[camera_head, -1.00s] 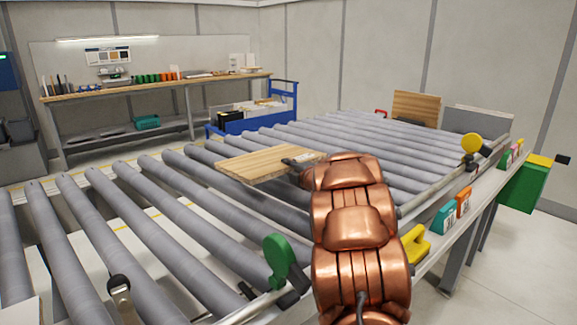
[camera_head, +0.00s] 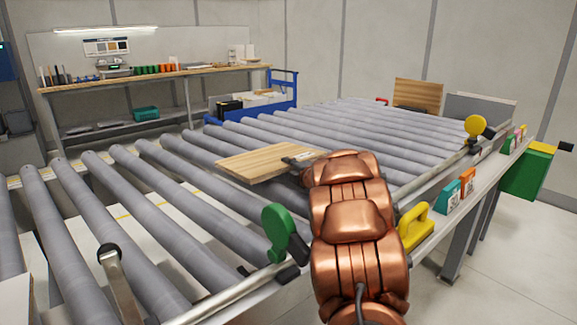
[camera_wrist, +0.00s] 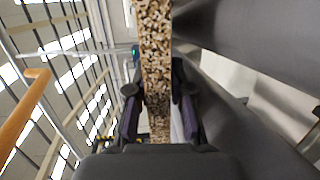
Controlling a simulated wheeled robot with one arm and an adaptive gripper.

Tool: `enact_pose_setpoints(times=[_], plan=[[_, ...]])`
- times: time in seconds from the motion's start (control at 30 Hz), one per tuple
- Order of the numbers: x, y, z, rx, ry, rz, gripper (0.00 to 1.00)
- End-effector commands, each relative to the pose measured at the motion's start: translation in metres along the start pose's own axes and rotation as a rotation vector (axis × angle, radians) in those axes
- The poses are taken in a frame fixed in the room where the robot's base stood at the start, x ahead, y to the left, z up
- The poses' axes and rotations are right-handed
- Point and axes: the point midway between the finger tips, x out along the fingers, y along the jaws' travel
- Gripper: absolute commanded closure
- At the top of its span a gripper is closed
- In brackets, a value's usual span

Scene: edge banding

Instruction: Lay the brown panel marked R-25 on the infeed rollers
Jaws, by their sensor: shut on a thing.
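A light-brown wooden panel (camera_head: 252,164) is held flat over the roller conveyor (camera_head: 200,212) in the head view. My gripper (camera_head: 303,160) is shut on its right-hand edge; the copper arm partly hides the fingers. In the wrist view the panel shows edge-on as a speckled chipboard strip (camera_wrist: 156,45) between the two dark fingers (camera_wrist: 157,95). I cannot tell whether the panel touches the rollers. No R-25 mark is readable on it.
A green paddle (camera_head: 279,232) and a yellow handle (camera_head: 416,228) stand along the conveyor's near rail. A yellow disc (camera_head: 475,127) is farther along. Another wooden board (camera_head: 418,95) stands at the back right. A blue cart (camera_head: 240,108) is behind the rollers.

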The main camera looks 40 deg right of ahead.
Motion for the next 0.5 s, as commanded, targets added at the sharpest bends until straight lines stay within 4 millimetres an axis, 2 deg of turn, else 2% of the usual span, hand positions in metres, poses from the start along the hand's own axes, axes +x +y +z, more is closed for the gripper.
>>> enact_pose_setpoints(times=[0.43, 0.47, 0.5], plan=[[0.0004, -0.0021, 0.0, -0.001, 0.0, 0.007, 1.0], [0.0004, -0.0021, 0.0, -0.001, 0.0, 0.006, 0.77], [0.0004, -0.0023, -0.0001, -0.001, 0.0, 0.006, 0.72]])
